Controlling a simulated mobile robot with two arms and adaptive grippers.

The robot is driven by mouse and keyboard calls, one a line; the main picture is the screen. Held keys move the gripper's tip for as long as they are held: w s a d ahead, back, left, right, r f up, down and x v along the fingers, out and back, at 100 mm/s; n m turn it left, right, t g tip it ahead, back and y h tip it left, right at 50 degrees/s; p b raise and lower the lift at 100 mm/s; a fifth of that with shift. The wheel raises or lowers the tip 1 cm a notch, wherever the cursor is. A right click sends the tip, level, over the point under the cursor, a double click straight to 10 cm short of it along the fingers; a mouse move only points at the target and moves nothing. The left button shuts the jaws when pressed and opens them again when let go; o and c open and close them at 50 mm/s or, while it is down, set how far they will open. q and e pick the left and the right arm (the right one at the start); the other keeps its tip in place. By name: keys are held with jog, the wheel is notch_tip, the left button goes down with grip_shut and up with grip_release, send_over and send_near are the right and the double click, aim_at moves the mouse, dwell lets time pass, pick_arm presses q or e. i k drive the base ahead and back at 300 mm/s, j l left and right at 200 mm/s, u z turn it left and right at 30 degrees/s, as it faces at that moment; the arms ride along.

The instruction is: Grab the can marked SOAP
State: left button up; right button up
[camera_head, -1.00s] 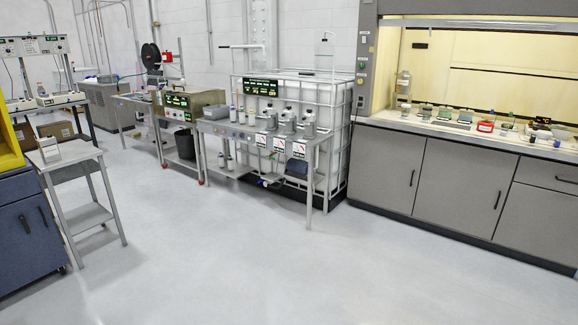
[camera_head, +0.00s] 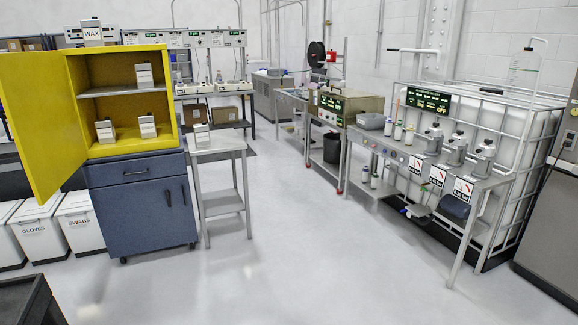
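No label reading SOAP can be made out. A grey-and-white can marked WAX (camera_head: 92,33) stands on top of the open yellow cabinet (camera_head: 120,150). Inside, one similar can (camera_head: 144,76) stands on the upper shelf. Two more, a left can (camera_head: 105,131) and a right can (camera_head: 147,127), stand on the cabinet floor. Another can (camera_head: 201,135) stands on the small steel table (camera_head: 222,152) to the right. The labels on these are too small to read. Neither of my grippers is in view.
The yellow door (camera_head: 32,120) hangs open to the left. The cabinet sits on a blue drawer unit (camera_head: 142,215). White bins marked GLOVES (camera_head: 34,230) and SWABS (camera_head: 80,222) stand left of it. A steel bench (camera_head: 400,152) is at right. The middle floor is clear.

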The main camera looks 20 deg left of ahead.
aim_at(146, 122)
jog(key=i+j+u, duration=0.3)
jog(key=i+u, duration=0.15)
jog(key=i, duration=0.15)
jog(key=i+j+u, duration=0.1)
jog(key=i+u, duration=0.35)
jog(key=i, duration=0.15)
jog(key=i+l+u, duration=0.1)
jog(key=i+u, duration=0.3)
jog(key=i, duration=0.2)
jog(key=i+j+u, duration=0.3)
jog(key=i, duration=0.4)
jog(key=i+j+u, duration=0.15)
jog(key=i, duration=0.25)
jog(key=j, duration=0.1)
